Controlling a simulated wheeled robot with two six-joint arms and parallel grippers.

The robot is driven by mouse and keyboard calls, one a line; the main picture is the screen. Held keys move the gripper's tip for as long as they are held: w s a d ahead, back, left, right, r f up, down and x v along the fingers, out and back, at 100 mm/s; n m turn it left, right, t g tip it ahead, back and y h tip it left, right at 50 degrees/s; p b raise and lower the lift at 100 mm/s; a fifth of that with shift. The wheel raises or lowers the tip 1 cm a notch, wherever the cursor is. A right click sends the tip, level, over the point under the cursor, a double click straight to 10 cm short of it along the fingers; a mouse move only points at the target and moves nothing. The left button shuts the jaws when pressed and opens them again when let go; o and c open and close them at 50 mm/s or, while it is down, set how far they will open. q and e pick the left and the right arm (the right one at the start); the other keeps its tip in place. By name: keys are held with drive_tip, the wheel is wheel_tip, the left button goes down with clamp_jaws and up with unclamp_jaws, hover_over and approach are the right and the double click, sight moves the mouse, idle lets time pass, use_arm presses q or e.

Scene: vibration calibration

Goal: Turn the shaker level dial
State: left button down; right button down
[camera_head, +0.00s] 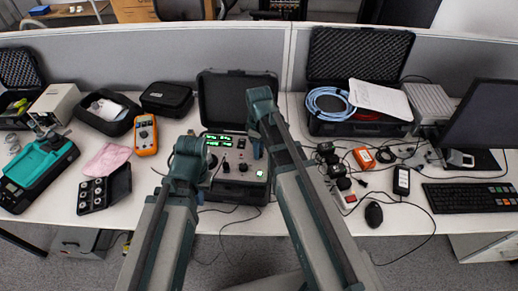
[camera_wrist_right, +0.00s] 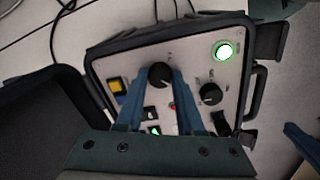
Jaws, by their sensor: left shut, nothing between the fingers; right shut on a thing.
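The shaker unit (camera_head: 232,187) is a light panel set in an open black case at the middle of the desk, with green displays (camera_head: 218,141) lit. In the right wrist view the panel (camera_wrist_right: 135,69) carries a black dial (camera_wrist_right: 160,75) and a second black dial (camera_wrist_right: 210,94); labels are too small to read. My right gripper (camera_head: 257,151) is shut on the first dial, its blue fingers (camera_wrist_right: 160,84) on either side of it. My left gripper (camera_head: 191,146) is shut and empty by the left side of the case.
An orange multimeter (camera_head: 146,135) and a small black case (camera_head: 167,98) stand left of the unit. A black case with blue cable (camera_head: 328,102) and a black mouse (camera_head: 374,214) are to the right.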

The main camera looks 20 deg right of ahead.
idle(0.3)
drive_tip(key=m, duration=0.6)
drive_tip(key=shift+m, duration=0.4)
drive_tip(key=m, duration=0.6)
drive_tip(key=shift+m, duration=0.4)
drive_tip(key=c, duration=0.5)
unclamp_jaws()
drive_tip(key=shift+r, duration=0.15)
